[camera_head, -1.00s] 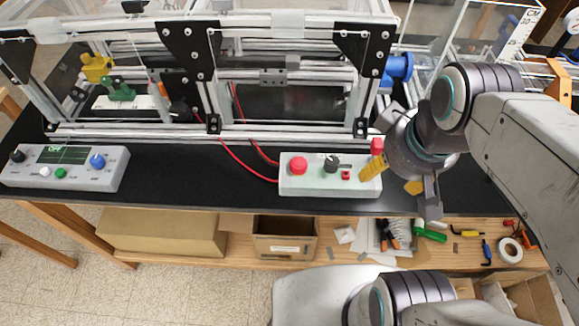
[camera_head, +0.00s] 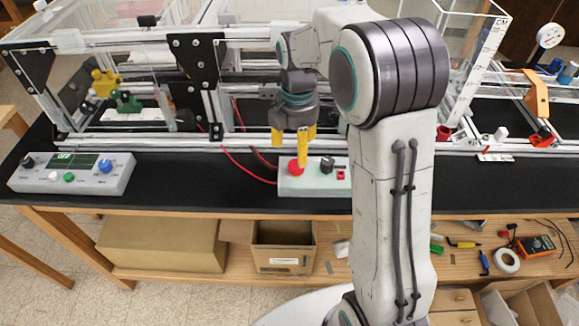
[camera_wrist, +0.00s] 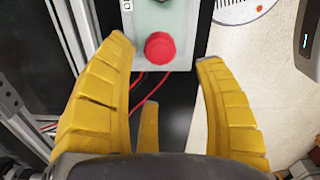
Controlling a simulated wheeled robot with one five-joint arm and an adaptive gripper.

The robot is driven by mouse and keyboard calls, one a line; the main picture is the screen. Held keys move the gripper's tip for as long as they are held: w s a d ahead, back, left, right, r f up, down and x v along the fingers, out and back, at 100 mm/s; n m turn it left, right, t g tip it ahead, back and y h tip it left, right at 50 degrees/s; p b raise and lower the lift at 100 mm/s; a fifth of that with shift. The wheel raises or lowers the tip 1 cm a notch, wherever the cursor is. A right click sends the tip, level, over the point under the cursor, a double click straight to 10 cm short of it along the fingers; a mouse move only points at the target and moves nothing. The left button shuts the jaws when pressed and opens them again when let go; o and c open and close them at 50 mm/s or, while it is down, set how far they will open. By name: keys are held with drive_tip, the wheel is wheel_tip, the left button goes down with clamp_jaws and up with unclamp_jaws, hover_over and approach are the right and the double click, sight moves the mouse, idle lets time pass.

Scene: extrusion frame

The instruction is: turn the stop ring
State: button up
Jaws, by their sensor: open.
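The stop ring is a red round knob (camera_wrist: 159,47) on a pale grey control box (camera_head: 315,182). In the head view the red knob (camera_head: 294,167) is partly covered by a yellow finger. My gripper (camera_head: 294,150) has yellow fingers pointing down above the box. In the wrist view my gripper (camera_wrist: 165,62) is open and empty, and the red knob shows in the gap between the left and right fingers, near the top of the picture. A third finger shows lower in the middle. I cannot tell the remaining height between fingertips and knob.
A dark knob (camera_head: 327,165) and a small red button (camera_head: 341,175) sit on the same box. Red cables (camera_head: 240,160) run from its left side. The extrusion frame (camera_head: 165,142) stands behind. Another control box (camera_head: 72,174) is at the left, with clear black bench between.

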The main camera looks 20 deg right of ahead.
sight(296, 163)
drive_tip(key=shift+f, duration=3.35)
drive_tip(key=c, duration=1.2)
